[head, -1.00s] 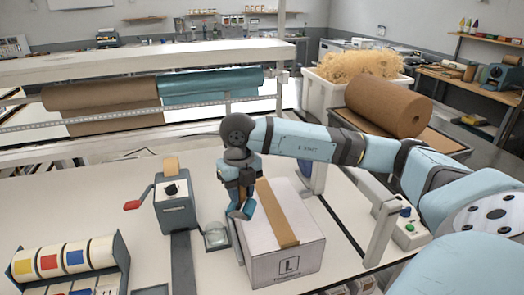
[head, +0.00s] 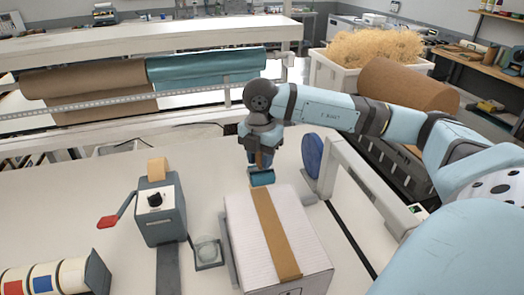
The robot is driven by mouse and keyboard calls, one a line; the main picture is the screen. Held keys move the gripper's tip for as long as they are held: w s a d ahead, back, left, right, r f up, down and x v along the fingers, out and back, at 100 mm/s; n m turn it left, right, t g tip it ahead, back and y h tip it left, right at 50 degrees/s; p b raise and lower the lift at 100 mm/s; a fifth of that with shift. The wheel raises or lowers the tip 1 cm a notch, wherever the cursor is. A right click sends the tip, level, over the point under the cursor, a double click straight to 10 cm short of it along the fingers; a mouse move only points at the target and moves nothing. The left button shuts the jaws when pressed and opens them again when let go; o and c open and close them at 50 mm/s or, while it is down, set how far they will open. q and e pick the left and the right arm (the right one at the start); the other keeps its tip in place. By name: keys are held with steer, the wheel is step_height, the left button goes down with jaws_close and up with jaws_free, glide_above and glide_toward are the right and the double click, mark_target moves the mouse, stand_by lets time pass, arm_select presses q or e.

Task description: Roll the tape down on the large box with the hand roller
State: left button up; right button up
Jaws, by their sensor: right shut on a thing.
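The large box (head: 302,222) is a closed pale carton standing on the white table in the lower middle. A brown strip of tape (head: 273,230) runs along its top from the far edge to the near edge. My right gripper (head: 260,158) is shut on the hand roller (head: 262,177), gripping its wooden handle. The blue roller head hangs below the fingers at the far end of the tape. I cannot tell if it touches the tape. My left gripper is not in view.
A grey tape dispenser (head: 159,212) with a red-handled crank stands left of the box, with a small glass dish (head: 207,251) between them. A blue disc (head: 312,155) and a white frame (head: 345,170) stand to the right. Paper rolls (head: 84,92) hang behind.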

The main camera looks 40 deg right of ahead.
mark_target(261, 174)
steer(key=shift+s+a+f+b, duration=0.15)
steer(key=shift+a+f+b, duration=0.1)
steer(key=shift+f+b, duration=0.3)
steer(key=shift+f, duration=0.5)
step_height(261, 174, down, 2)
steer(key=shift+d+f+b, duration=0.15)
steer(key=shift+b, duration=0.55)
steer(key=shift+f, duration=0.1)
steer(key=shift+f+b, duration=0.6)
